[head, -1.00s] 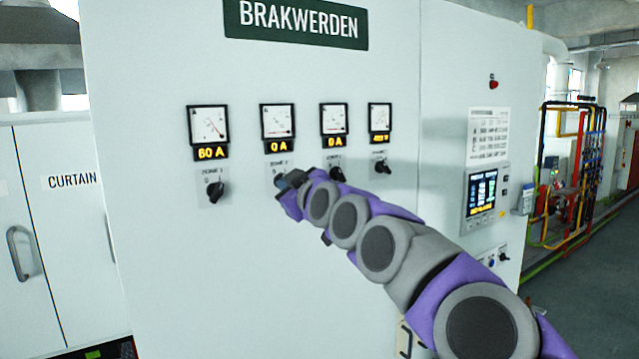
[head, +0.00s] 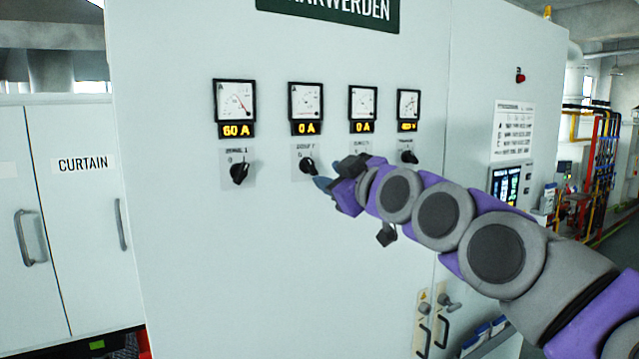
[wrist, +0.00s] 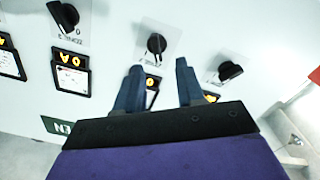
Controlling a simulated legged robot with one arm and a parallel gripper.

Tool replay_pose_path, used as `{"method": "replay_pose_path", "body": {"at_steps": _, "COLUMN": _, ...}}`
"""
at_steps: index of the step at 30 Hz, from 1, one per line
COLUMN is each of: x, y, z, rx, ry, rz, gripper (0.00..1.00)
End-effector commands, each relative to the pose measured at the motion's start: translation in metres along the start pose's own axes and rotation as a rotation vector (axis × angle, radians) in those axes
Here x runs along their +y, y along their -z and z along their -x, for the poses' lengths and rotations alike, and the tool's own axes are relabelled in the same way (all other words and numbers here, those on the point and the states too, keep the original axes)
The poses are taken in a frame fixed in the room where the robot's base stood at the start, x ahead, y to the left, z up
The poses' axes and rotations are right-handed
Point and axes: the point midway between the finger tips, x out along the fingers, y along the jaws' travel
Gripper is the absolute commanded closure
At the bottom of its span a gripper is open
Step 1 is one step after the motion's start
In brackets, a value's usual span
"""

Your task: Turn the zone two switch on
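The zone two switch (head: 308,166) is a black rotary knob on a pale plate, below a meter reading 0 A (head: 305,128). My gripper (head: 323,181) is just right of and below the knob in the head view. In the wrist view my gripper (wrist: 159,65) has its two blue fingers apart with nothing between them. Contact with the knob is not visible.
The zone one switch (head: 240,172) is at left, under a meter reading 60 A. The fourth switch (head: 408,156) is at right; my arm mostly hides the third in the head view, but its knob shows in the wrist view (wrist: 64,15). The cabinet face below is clear.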

Motion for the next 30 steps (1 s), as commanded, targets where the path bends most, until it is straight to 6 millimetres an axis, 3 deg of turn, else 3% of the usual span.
{"method": "replay_pose_path", "body": {"at_steps": 8, "x": -0.008, "y": 0.003, "z": 0.011, "rx": -0.004, "ry": 0.001, "rz": 0.007, "gripper": 0.62}}
{"method": "replay_pose_path", "body": {"at_steps": 20, "x": 0.003, "y": -0.002, "z": 0.045, "rx": 0.001, "ry": -0.002, "rz": 0.0, "gripper": 0.62}}
{"method": "replay_pose_path", "body": {"at_steps": 30, "x": -0.005, "y": 0.0, "z": 0.06, "rx": -0.004, "ry": 0.002, "rz": 0.005, "gripper": 0.62}}
